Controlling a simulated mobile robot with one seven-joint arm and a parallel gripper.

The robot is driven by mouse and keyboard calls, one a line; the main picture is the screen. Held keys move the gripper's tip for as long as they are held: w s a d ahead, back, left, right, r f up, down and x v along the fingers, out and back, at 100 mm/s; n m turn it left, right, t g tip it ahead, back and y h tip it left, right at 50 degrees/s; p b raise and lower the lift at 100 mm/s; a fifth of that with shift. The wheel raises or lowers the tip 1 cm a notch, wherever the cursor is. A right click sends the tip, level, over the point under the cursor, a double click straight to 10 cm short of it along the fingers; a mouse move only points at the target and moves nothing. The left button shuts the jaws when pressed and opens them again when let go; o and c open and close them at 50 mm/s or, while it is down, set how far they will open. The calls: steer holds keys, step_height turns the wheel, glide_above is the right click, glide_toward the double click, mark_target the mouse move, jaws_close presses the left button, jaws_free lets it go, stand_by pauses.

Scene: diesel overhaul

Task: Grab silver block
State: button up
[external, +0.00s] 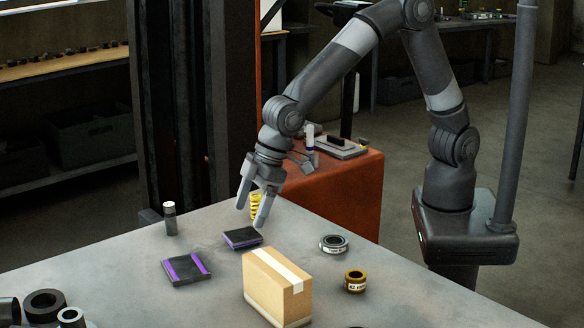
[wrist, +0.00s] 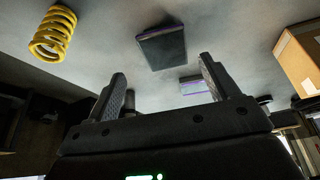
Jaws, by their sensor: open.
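I see no plainly silver block in either view. Two flat dark blocks with purple bands lie on the grey table: a nearer one (external: 187,268) and one closer to my gripper (external: 241,238). Both show in the wrist view, one large and dark with a purple edge (wrist: 162,48), the other smaller (wrist: 195,85). A small dark cylinder with a light top (external: 169,218) stands at the table's left edge. My gripper (external: 252,212) is open and points down above the table, just above the closer dark block and apart from it. Nothing is held between its fingers (wrist: 162,75).
A yellow spring (external: 255,205) stands behind my fingers. A tan cardboard box (external: 277,288) stands front right. A grey ring (external: 334,244) and a brass ring (external: 355,281) lie to the right. Dark tubes (external: 44,306) fill the front left corner. An orange cabinet (external: 345,190) stands behind the table.

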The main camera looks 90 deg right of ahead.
mark_target(242, 235)
steer(key=shift+a+x, duration=0.2)
steer(key=shift+x, duration=1.1)
steer(key=shift+a+x, duration=0.15)
steer(key=shift+x, duration=1.15)
steer(key=shift+s, duration=0.15)
steer(key=shift+c, duration=0.4)
steer(key=c, duration=1.1)
steer(key=shift+r, duration=0.2)
